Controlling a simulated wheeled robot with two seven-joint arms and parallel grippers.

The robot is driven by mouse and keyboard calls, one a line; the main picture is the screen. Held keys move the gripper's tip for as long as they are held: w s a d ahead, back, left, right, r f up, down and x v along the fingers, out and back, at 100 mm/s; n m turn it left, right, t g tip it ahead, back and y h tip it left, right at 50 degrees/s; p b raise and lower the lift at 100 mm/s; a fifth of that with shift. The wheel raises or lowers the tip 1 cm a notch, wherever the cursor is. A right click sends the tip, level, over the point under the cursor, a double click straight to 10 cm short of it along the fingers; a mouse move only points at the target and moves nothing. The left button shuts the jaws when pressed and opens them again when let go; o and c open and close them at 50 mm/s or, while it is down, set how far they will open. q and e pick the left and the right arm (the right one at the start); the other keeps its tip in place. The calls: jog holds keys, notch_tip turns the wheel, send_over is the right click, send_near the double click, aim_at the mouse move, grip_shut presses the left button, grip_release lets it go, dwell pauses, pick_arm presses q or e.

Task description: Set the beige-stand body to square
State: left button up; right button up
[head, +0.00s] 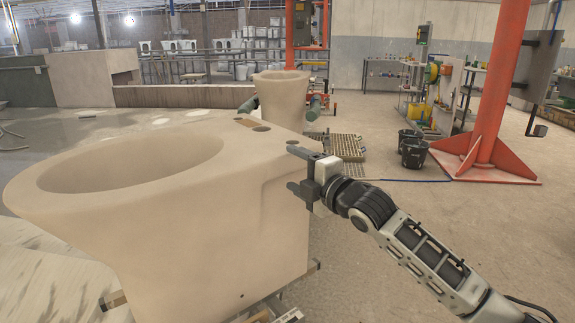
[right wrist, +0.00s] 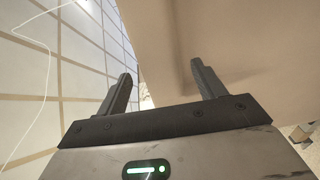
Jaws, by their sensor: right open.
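A large beige toilet-like body (head: 240,220) with an oval opening fills the left and middle of the head view. It sits turned at an angle, its flat end toward the right. Parts of a metal stand (head: 288,315) show under its lower edge; most of the stand is hidden. My right gripper (head: 298,169) is open at the body's right end, below the top corner. In the right wrist view, the body (right wrist: 230,40) lies behind the right finger and partly between the fingers of the gripper (right wrist: 162,74). Contact is unclear. My left gripper is not visible.
A second beige body (head: 280,98) stands behind the first. Dark buckets (head: 413,150), a shelf rack (head: 415,95) and a red post (head: 488,110) with a wide foot stand to the right. The floor (head: 400,235) around my right arm is open.

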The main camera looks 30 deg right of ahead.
aim_at(294, 164)
jog(key=shift+w+a, duration=0.15)
jog(key=shift+w, duration=0.7)
jog(key=shift+w+a, duration=0.1)
jog(key=shift+w, duration=0.7)
jog(key=c, duration=1.4)
jog(key=shift+w+d+r+p, duration=0.1)
jog(key=shift+d+r+p, duration=0.1)
jog(key=shift+d+p, duration=0.4)
jog(key=shift+d+f, duration=0.2)
jog(key=shift+d, duration=0.15)
jog(key=o, duration=1.4)
jog(key=shift+a, duration=0.15)
jog(key=s+d, duration=0.2)
jog(key=s, duration=1.3)
jog(key=shift+s+b, duration=0.35)
jog(key=shift+s, duration=0.05)
